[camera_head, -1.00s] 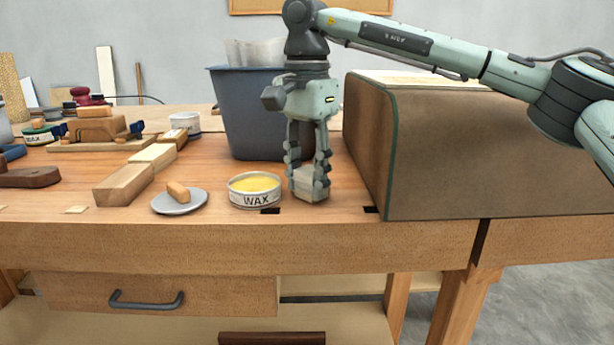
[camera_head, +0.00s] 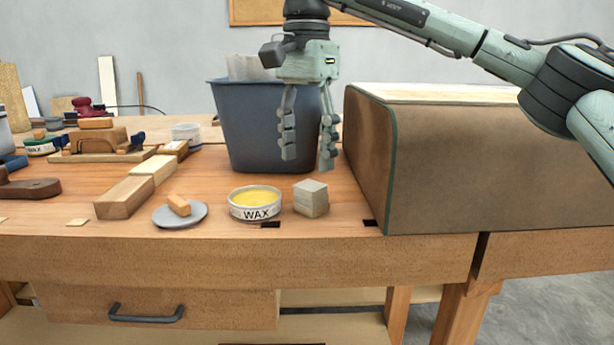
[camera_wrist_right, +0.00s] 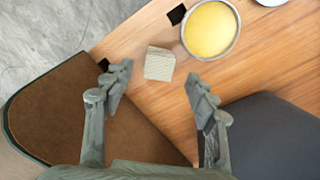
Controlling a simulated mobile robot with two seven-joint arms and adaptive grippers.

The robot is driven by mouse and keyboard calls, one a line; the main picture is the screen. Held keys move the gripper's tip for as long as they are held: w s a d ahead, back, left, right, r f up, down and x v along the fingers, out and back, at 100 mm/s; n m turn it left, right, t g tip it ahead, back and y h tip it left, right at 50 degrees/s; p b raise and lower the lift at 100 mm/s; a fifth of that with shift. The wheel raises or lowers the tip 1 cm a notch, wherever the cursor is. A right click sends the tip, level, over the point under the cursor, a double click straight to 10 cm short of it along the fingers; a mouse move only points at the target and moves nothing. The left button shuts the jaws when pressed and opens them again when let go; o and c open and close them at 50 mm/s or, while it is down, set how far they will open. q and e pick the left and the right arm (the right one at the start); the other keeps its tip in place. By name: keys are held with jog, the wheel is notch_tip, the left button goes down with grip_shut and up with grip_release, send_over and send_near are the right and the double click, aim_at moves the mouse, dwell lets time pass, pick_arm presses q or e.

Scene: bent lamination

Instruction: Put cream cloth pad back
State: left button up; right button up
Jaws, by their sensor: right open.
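The cream cloth pad (camera_head: 311,199), a small greyish-cream block, sits on the bench to the right of the wax tin (camera_head: 255,204). My right gripper (camera_head: 308,160) is open and empty above and behind the pad, in front of the dark blue bin. In the right wrist view the pad (camera_wrist_right: 159,64) lies beyond the spread fingertips (camera_wrist_right: 160,84), apart from them. The wax tin (camera_wrist_right: 210,29) shows beside it there. My left gripper is not in view.
The blue bin (camera_head: 250,125) stands behind the pad. A large brown curved panel (camera_head: 480,160) fills the bench's right side. A grey dish (camera_head: 185,215) with a small orange-tan block lies left of the tin. Wooden blocks (camera_head: 125,197) and tools crowd the left.

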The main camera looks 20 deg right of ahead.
aim_at(307, 187)
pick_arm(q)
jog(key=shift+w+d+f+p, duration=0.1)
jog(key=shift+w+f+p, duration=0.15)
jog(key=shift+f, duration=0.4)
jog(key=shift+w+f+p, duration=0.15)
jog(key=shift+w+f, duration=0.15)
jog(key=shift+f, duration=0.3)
pick_arm(e)
notch_tip(307, 187, up, 5)
